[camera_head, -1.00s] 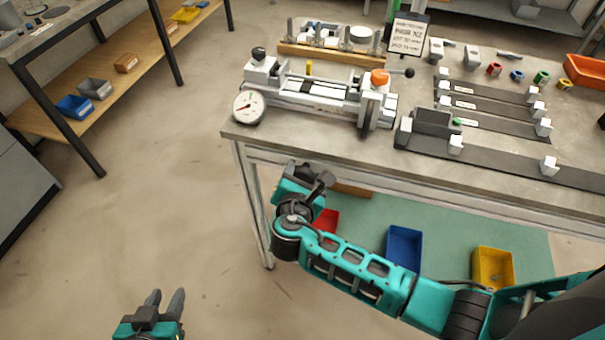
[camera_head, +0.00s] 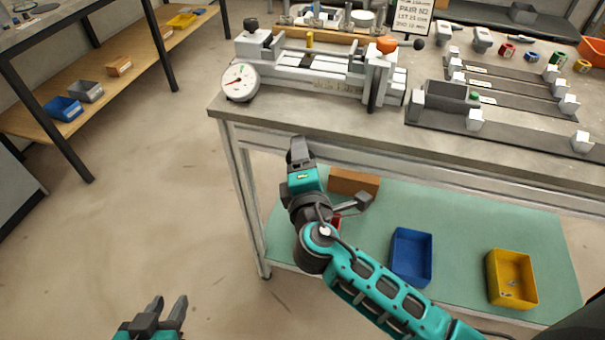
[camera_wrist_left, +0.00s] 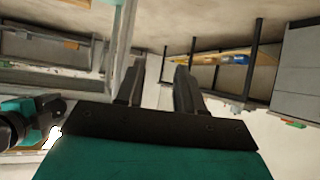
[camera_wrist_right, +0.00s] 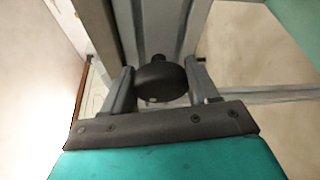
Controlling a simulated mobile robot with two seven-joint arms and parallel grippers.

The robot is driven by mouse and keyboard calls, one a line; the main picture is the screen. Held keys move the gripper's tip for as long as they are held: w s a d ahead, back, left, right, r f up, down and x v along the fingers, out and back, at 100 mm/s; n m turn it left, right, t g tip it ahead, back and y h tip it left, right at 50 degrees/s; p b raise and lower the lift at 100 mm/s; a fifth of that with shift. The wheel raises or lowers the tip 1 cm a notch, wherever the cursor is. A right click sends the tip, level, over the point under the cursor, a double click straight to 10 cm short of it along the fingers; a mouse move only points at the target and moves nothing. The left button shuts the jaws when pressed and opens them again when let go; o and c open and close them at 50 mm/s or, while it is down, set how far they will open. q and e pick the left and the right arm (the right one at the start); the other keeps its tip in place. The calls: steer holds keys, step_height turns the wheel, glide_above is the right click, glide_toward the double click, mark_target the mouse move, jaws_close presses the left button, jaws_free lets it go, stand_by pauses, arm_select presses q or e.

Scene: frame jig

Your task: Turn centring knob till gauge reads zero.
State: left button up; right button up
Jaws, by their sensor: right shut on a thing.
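The round white gauge (camera_head: 240,82) with a red needle stands at the front left corner of the bench fixture (camera_head: 310,70). Its needle lies left of the green mark at the top; the exact reading is too small to tell. My right gripper (camera_head: 299,150) is at the bench's front edge, below the gauge and to its right. In the right wrist view, its fingers (camera_wrist_right: 160,75) are shut on a dark round knob (camera_wrist_right: 160,84) on a short stem by a grey rail. The knob is hidden in the head view. My left gripper (camera_head: 168,308) is open and empty over the floor, also in its wrist view (camera_wrist_left: 158,80).
The bench top (camera_head: 330,118) carries an orange knob (camera_head: 386,45) and long dark rails (camera_head: 520,130). A blue bin (camera_head: 411,257), a yellow bin (camera_head: 512,278) and a brown block (camera_head: 353,182) sit on the lower shelf. The floor at left is clear.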

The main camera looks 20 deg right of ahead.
steer(key=m+b, duration=0.1)
steer(key=b, duration=0.2)
steer(key=m+t+b, duration=0.1)
steer(key=m+b, duration=0.1)
steer(key=shift+f+b, duration=0.3)
steer(key=shift+b, duration=0.1)
steer(key=shift+r+m+t+b, duration=0.2)
steer(key=shift+m+t+b, duration=0.2)
steer(key=shift+m+b, duration=0.3)
steer(key=o, duration=1)
steer(key=shift+r, duration=0.15)
